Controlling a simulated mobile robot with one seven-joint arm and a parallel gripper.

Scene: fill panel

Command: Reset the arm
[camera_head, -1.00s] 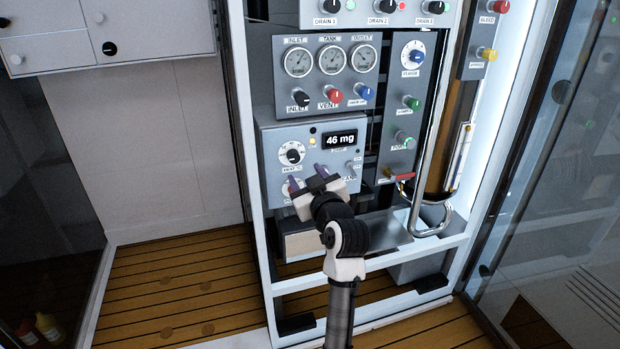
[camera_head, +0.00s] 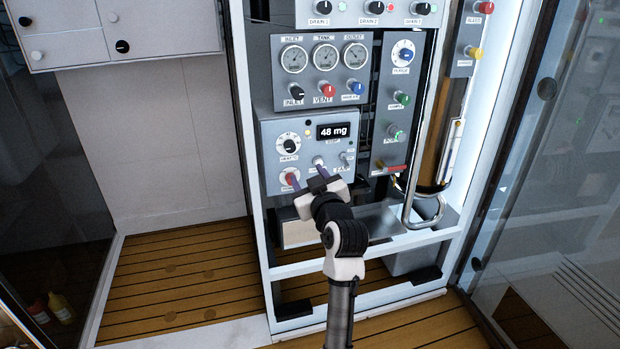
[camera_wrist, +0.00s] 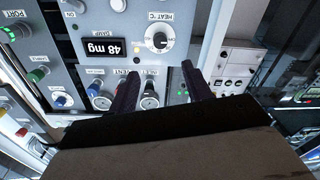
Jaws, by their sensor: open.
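My gripper (camera_head: 306,178) is in front of the lower part of the control panel in the head view, its two purple-grey fingers apart with nothing between them. In the wrist view, my gripper (camera_wrist: 160,88) also shows its two dark fingers spread and empty, with the panel behind. My arm comes up from the bottom of the head view. The display (camera_head: 333,131) on the panel reads 48 mg; it appears upside down in the wrist view (camera_wrist: 100,48). I cannot tell whether the fingertips touch the panel.
The white panel frame (camera_head: 243,150) surrounds the controls. A bent metal pipe (camera_head: 421,160) runs down the right side. A metal tray (camera_head: 380,222) sits below the panel. Glass doors (camera_head: 550,190) stand at the right.

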